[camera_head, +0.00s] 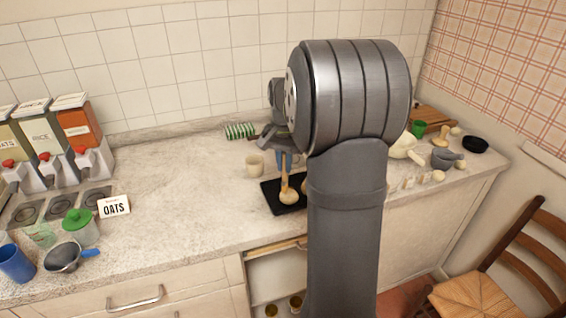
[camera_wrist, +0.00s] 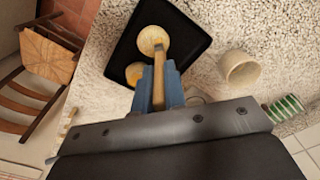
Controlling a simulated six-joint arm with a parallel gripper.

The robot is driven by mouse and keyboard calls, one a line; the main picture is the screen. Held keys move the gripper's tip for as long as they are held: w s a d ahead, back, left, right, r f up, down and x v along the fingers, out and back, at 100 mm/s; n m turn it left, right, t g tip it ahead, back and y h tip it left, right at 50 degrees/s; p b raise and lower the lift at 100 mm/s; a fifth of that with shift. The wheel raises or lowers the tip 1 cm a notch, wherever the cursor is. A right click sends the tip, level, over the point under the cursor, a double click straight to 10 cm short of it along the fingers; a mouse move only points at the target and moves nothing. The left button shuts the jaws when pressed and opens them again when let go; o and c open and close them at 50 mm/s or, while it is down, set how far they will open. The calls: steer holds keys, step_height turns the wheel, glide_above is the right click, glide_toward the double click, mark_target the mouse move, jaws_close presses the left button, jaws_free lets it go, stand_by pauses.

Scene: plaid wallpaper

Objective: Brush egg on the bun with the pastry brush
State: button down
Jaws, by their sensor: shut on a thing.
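My gripper (camera_head: 284,162) reaches down over the counter, mostly behind my arm in the head view. In the wrist view its blue fingers (camera_wrist: 158,92) are shut on the wooden handle of the pastry brush (camera_wrist: 160,65). The brush (camera_head: 284,180) points down at a pale round bun (camera_head: 289,198) on a black tray (camera_head: 269,199). In the wrist view the brush end overlaps the bun (camera_wrist: 151,37); I cannot tell whether they touch. A second, more orange round thing (camera_wrist: 135,72) lies on the tray (camera_wrist: 192,27), partly hidden by the fingers. My arm hides the tray's right side in the head view.
A cream cup (camera_head: 254,166) stands left of the tray, and a green-striped item (camera_head: 240,130) lies behind it. A mortar (camera_head: 446,157) and small items sit at right. Dispensers (camera_head: 70,140) and an oats card (camera_head: 114,206) are at left. The counter between is clear.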

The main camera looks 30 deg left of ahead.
steer(key=shift+a, duration=0.85)
steer(key=shift+d, duration=0.1)
stand_by(0.6)
steer(key=shift+d+f, duration=0.1)
steer(key=shift+d, duration=0.7)
steer(key=shift+a, duration=0.15)
